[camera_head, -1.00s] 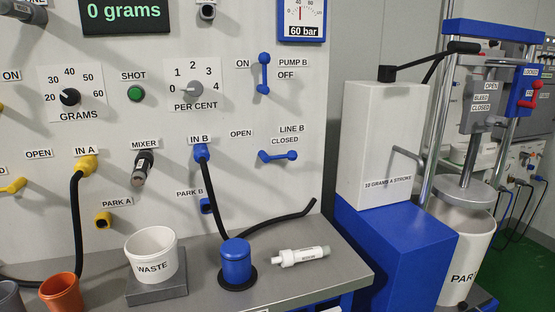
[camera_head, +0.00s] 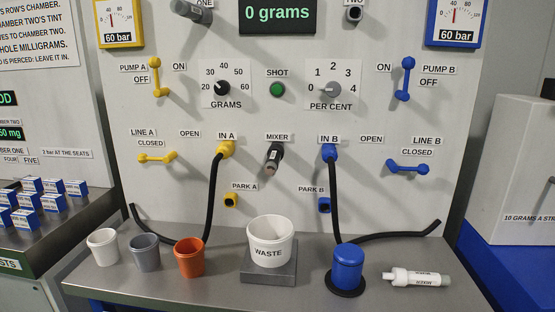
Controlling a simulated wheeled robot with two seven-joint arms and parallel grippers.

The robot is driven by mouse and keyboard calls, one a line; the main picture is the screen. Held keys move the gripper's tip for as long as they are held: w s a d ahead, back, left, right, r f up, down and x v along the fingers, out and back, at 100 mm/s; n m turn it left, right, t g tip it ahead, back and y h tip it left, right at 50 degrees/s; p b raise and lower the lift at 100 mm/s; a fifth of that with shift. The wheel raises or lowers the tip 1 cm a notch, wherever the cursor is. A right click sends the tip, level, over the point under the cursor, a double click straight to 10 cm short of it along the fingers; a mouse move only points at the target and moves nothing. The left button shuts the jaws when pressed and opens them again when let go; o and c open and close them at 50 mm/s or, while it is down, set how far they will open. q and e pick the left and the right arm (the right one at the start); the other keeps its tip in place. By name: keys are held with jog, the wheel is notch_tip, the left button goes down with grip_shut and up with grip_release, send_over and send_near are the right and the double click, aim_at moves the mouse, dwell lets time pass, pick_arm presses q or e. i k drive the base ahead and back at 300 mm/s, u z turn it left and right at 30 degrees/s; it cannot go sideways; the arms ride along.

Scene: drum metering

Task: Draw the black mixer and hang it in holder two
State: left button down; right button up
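A black mixer (camera_head: 272,158) with a paler, brownish-grey end sticks out of the panel under the MIXER label, tilted downward. Holder two (camera_head: 354,13), under a partly cut-off TWO label, is at the top of the panel, right of the grams display; it shows a short dark fitting with a pale end. A dark grey cylinder (camera_head: 198,12) sits at the place labelled ONE, left of the display. A white capped tube with MIXER lettering (camera_head: 415,278) lies on the bench at the right. Neither of my grippers is in view.
On the grey bench (camera_head: 215,284) stand a white cup (camera_head: 102,246), a grey cup (camera_head: 145,252), an orange cup (camera_head: 189,258), a WASTE tub (camera_head: 270,243) and a blue capped pot (camera_head: 347,266). Black hoses run down from IN A (camera_head: 225,149) and IN B (camera_head: 329,152).

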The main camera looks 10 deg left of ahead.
aim_at(275, 154)
jog(key=u, duration=0.05)
jog(key=k, duration=0.55)
jog(key=z, duration=0.7)
jog(key=i, duration=1.05)
jog(key=u, duration=0.4)
